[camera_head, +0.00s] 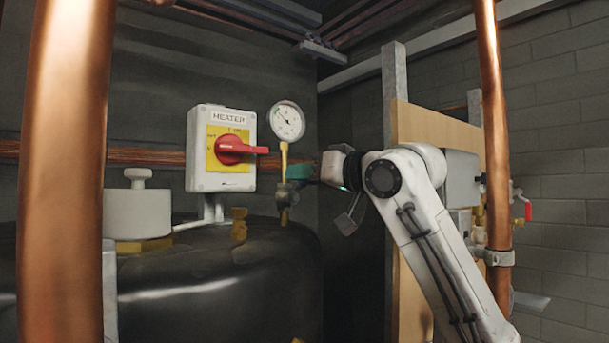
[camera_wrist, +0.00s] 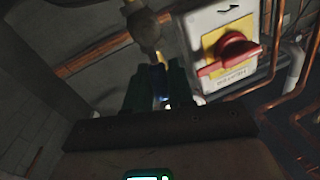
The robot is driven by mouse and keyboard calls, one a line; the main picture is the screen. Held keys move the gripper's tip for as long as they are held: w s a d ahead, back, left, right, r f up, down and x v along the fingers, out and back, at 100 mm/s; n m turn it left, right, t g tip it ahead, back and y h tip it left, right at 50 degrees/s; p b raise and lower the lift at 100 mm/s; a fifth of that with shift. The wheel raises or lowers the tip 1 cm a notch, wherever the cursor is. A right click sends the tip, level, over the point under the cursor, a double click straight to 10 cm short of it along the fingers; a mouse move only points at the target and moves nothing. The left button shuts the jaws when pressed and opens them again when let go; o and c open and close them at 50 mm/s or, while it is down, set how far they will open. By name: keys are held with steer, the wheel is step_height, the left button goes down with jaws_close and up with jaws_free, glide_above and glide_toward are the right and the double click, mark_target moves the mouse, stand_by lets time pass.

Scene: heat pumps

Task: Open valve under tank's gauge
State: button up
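The round white gauge (camera_head: 287,122) stands on a brass stem (camera_head: 284,158) above the black tank (camera_head: 220,285). The valve (camera_head: 284,192) sits on this stem below the gauge, dark and partly hidden by my gripper. My gripper (camera_head: 298,172) reaches in from the right with its green fingers at the valve. In the wrist view, the brass fitting (camera_wrist: 146,36) lies just beyond the fingertips. The two dark green fingers (camera_wrist: 160,76) stand apart, with a small blue part, perhaps the valve handle, between them. I cannot tell whether they touch it.
Copper pipes (camera_head: 66,170) (camera_head: 492,130) stand in the foreground. A wooden board (camera_head: 430,140) is behind my arm.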

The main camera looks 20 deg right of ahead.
jaws_close()
steer(key=shift+s+a+n+g, duration=0.15)
steer(key=shift+a+n+g, duration=0.25)
steer(key=shift+n, duration=0.8)
steer(key=shift+o, duration=1.9)
jaws_free()
steer(key=b+v, duration=0.4)
steer(key=v, duration=0.6)
steer(key=shift+s, duration=0.45)
